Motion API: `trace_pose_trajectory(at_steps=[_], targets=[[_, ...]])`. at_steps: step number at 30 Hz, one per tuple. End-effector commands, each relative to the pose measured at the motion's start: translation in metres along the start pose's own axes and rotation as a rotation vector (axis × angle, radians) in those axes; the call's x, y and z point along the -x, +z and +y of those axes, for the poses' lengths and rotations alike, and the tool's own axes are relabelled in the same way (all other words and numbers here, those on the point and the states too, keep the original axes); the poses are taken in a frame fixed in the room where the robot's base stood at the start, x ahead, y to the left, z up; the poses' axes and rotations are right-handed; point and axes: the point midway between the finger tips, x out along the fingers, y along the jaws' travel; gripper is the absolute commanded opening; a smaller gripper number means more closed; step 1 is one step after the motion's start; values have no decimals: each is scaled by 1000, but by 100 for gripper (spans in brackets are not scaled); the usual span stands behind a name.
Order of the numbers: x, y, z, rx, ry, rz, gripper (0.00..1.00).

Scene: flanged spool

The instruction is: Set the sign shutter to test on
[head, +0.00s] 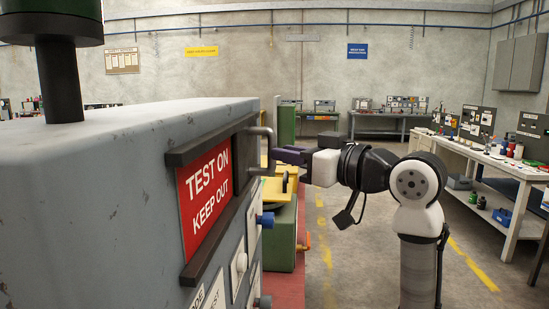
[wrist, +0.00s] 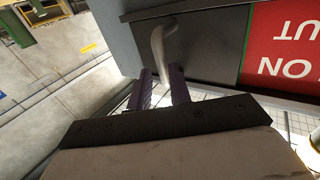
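The sign shutter (head: 252,165) is a dark sliding plate in a framed slot on the side of a grey cabinet. It stands at the far end of the slot, and a red sign (head: 205,195) reading "TEST ON KEEP OUT" is uncovered beside it. The shutter's bent metal handle (head: 263,132) sticks out from the plate. My gripper (head: 277,155) is at the handle. In the wrist view, the handle (wrist: 160,42) runs down between the two purple fingers of my gripper (wrist: 161,80), which look closed on it. The exact contact is partly hidden.
The grey cabinet (head: 110,150) fills the left, with knobs and labels below the sign. A yellow and green machine (head: 283,215) stands just behind my gripper. A workbench (head: 490,160) is at the right. The floor between is free.

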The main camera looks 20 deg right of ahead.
Motion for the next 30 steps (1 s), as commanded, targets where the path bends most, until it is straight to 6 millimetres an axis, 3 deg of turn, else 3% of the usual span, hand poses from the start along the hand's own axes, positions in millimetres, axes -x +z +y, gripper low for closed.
trace_pose_trajectory(at_steps=[6,12,18,30], targets=[[52,3,0,1,2,2,20],[83,1,0,0,0,1,20],[94,0,-1,1,-1,0,20],[94,-1,-1,1,-1,1,20]])
